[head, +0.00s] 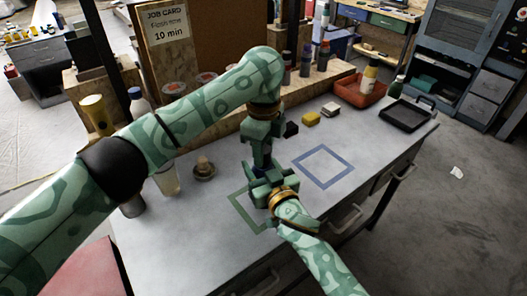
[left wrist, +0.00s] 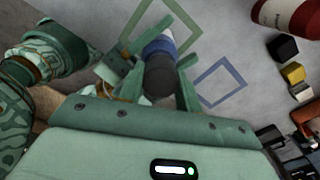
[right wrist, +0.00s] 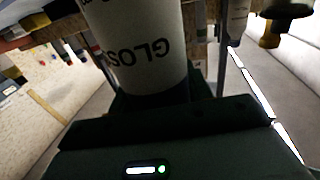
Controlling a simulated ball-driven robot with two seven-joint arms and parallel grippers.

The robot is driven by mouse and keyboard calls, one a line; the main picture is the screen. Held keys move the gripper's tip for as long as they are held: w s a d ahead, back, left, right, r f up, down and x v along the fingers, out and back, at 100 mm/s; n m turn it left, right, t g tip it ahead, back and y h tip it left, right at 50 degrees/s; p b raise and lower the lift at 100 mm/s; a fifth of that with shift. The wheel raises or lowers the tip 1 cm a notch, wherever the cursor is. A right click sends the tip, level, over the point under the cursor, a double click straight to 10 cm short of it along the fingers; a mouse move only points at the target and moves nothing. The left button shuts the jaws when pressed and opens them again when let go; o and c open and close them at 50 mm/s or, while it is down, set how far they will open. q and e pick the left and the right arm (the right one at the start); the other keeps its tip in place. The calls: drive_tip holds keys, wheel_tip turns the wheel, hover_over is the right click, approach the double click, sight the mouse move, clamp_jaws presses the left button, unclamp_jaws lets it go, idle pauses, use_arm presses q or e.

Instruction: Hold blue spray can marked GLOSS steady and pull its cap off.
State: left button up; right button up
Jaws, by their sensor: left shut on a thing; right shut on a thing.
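The spray can (right wrist: 140,50) shows in the right wrist view as a pale body with GLOSS lettering, upside down in that picture. In the head view a dark blue part of it (head: 262,152) shows between my two grippers. My right gripper (head: 266,178) is shut on the can's body, low over the table. My left gripper (head: 262,138) comes from above and is shut on the dark cap (left wrist: 160,80). In the left wrist view a blue band (left wrist: 160,47) lies just beyond the cap, in line with it. I cannot tell whether there is a gap between them.
A green square outline (head: 235,198) and a blue one (head: 325,149) mark the table. A yellow block (head: 311,119), a red tray (head: 345,93) and a black tray (head: 405,116) lie toward the back right. A small brown object (head: 204,170) stands left of the grippers.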

use_arm(q)
drive_tip(key=shift+r, duration=0.45)
drive_tip(key=shift+r, duration=2.05)
use_arm(e)
drive_tip(key=o, duration=1.4)
drive_tip(key=shift+o, duration=0.2)
